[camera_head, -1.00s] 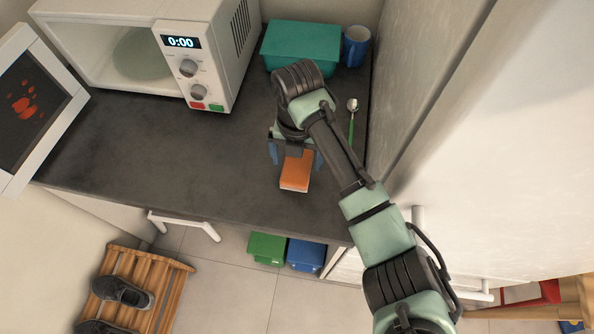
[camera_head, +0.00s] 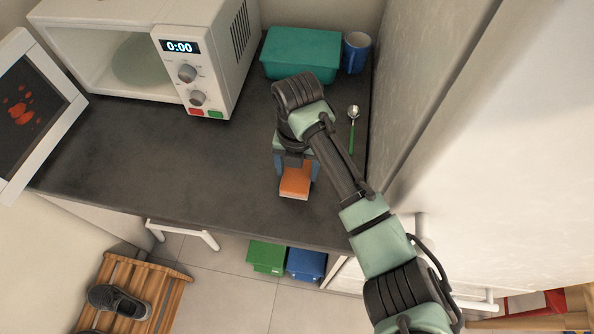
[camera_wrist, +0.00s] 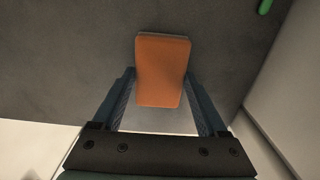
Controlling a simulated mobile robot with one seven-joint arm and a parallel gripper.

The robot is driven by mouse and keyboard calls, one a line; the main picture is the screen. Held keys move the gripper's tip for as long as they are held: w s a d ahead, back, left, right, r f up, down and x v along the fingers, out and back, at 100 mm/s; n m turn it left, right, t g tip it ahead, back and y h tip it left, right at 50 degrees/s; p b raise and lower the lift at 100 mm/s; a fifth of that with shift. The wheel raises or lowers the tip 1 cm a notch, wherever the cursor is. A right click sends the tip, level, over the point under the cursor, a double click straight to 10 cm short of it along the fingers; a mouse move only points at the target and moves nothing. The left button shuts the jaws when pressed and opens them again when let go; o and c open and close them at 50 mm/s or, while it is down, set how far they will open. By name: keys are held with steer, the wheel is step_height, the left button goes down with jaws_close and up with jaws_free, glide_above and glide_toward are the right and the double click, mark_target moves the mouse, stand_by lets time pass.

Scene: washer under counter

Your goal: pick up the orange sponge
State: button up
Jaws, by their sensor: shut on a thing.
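The orange sponge (camera_head: 295,183) is at the front part of the dark countertop, below my gripper (camera_head: 297,170). In the wrist view the sponge (camera_wrist: 162,68) sits between the two blue fingers of my gripper (camera_wrist: 160,82). The fingers press on its left and right sides, so my gripper is shut on it. Its flat orange face shows fully in the wrist view. I cannot tell any clear gap between the sponge and the counter.
A spoon with a green handle (camera_head: 352,130) lies to the right. A teal box (camera_head: 300,55) and a blue cup (camera_head: 356,52) stand at the back. An open microwave (camera_head: 205,60) is at the left. A tall pale cabinet side (camera_head: 440,90) bounds the counter's right.

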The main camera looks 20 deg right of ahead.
mark_target(297, 173)
step_height(297, 173, up, 10)
steer(key=p, duration=0.9)
